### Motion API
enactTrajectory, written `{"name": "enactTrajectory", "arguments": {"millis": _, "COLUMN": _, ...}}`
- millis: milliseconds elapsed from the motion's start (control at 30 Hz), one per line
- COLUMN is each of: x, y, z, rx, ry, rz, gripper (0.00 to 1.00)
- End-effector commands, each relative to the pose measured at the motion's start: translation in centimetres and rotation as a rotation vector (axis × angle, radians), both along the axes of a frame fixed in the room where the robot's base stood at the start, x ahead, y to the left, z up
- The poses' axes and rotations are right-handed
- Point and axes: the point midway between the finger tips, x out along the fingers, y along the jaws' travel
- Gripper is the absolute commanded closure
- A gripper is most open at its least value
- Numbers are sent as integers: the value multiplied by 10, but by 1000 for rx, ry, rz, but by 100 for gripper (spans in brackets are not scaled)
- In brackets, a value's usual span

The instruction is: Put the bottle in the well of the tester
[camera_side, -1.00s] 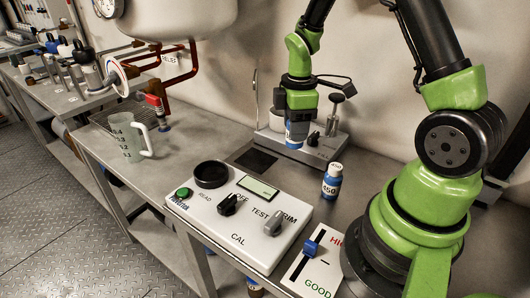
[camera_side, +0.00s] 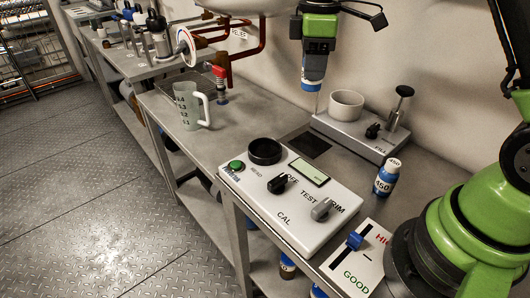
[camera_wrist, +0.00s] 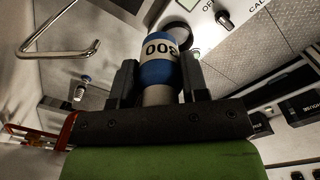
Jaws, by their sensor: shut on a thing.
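My gripper (camera_side: 318,50) is shut on a blue bottle (camera_side: 313,72) with a white label band, held upright in the air above the back of the bench. The tester (camera_side: 302,212) is a white box with knobs, a display and a green button. Its well (camera_side: 265,147), a round black ring at the back left corner, looks empty. The bottle is apart from it. In the wrist view the bottle partly hides the ring (camera_wrist: 178,25).
A second blue bottle (camera_side: 386,180), marked 450, stands right of the tester. Behind is a grey device (camera_side: 350,138) with a white cup (camera_side: 346,105) and a plunger. A jug (camera_side: 190,107) stands at left, near red pipework (camera_side: 250,50). A slider panel (camera_side: 352,262) lies in front.

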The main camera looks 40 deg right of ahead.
Motion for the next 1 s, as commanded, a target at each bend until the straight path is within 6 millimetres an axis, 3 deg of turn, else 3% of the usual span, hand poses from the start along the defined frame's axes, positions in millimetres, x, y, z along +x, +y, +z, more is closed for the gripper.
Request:
{"name": "enactTrajectory", "arguments": {"millis": 133, "x": 26, "y": 36, "z": -2, "rx": 0, "ry": -1, "rz": 8, "gripper": 83}}
{"name": "enactTrajectory", "arguments": {"millis": 400, "x": 48, "y": 83, "z": -5, "rx": 3, "ry": -3, "rz": 4, "gripper": 83}}
{"name": "enactTrajectory", "arguments": {"millis": 767, "x": 47, "y": 79, "z": -57, "rx": 2, "ry": 1, "rz": 1, "gripper": 83}}
{"name": "enactTrajectory", "arguments": {"millis": 1000, "x": 46, "y": 79, "z": -102, "rx": 3, "ry": 1, "rz": 1, "gripper": 83}}
